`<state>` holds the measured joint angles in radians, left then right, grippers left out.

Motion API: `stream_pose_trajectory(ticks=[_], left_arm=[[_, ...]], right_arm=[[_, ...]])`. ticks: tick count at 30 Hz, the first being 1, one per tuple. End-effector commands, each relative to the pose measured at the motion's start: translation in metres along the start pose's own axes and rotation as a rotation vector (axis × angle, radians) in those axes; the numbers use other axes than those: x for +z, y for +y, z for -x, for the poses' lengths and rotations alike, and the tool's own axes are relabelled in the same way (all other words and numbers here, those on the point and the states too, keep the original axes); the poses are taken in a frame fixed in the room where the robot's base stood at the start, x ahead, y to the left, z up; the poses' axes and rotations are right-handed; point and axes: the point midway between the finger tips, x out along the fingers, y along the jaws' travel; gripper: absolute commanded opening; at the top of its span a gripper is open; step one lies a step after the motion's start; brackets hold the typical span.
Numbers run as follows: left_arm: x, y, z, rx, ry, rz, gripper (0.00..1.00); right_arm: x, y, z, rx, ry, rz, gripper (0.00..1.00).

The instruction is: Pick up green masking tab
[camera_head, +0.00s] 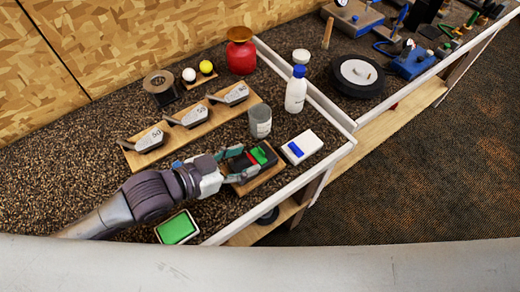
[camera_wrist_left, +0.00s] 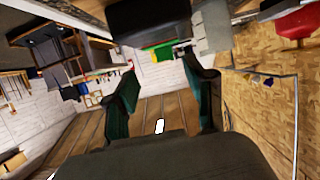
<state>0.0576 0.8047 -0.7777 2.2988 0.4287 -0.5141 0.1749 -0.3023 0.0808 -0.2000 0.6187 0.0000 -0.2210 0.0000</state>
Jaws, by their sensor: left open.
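A small green tab (camera_head: 257,156), likely the masking tab, lies on a dark block on a small wooden board (camera_head: 262,180) near the bench's front edge. A red strip shows beside it. In the left wrist view a green piece (camera_wrist_left: 163,51) shows beyond the fingertips, with a thin red edge against a dark block. My left gripper (camera_head: 241,165) is open, just left of the dark block, its fingers spread on either side of the block's near end. It also shows in the left wrist view (camera_wrist_left: 161,66), with nothing between the fingers. My right gripper is not in view.
A white box with a blue piece (camera_head: 301,147) and a grey can (camera_head: 260,121) stand close to the block. A white bottle with a blue cap (camera_head: 296,91) is behind. Club heads on a board (camera_head: 189,128) lie further back. A green-filled tray (camera_head: 177,228) is in front.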

Motion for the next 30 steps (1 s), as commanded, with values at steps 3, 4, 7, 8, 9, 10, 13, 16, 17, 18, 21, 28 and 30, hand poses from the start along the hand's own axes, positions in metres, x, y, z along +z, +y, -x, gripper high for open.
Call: stream_pose_trajectory(ticks=[3,4,7,8,9,10,13,16,17,18,21,28,30], left_arm=[[-0.002,-0.001,-0.006,-0.001,0.001,-0.001,0.54],[-0.002,-0.002,-0.009,-0.001,0.001,0.000,0.54],[-0.005,-0.005,-0.022,-0.001,0.001,-0.001,0.54],[-0.005,-0.007,-0.027,-0.001,0.001,0.000,0.54],[-0.006,-0.008,-0.033,-0.001,0.001,0.000,0.54],[-0.005,-0.008,-0.038,0.000,0.002,0.000,0.54],[-0.003,-0.007,-0.050,0.000,0.000,0.000,0.54],[-0.002,-0.007,-0.055,0.000,0.000,-0.001,0.54],[-0.002,-0.007,-0.055,0.000,0.000,-0.001,0.54],[-0.001,-0.007,-0.055,0.000,0.000,-0.001,0.54],[-0.001,-0.007,-0.055,0.000,0.000,-0.001,0.54],[-0.001,-0.007,-0.055,0.000,0.000,-0.001,0.21],[-0.001,-0.007,-0.055,0.000,0.000,-0.001,0.14]], right_arm=[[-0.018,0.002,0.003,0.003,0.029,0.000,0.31],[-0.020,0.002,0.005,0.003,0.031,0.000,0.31],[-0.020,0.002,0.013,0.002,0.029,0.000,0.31],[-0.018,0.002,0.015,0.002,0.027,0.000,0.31],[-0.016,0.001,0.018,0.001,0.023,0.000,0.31],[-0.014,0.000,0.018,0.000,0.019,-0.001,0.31],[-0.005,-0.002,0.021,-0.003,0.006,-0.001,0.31],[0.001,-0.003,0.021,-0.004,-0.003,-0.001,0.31],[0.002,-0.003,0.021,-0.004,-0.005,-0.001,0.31],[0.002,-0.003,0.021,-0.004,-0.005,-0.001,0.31],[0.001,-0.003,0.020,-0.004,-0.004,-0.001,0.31],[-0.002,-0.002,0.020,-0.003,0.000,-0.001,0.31],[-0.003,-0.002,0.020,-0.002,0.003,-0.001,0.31]])
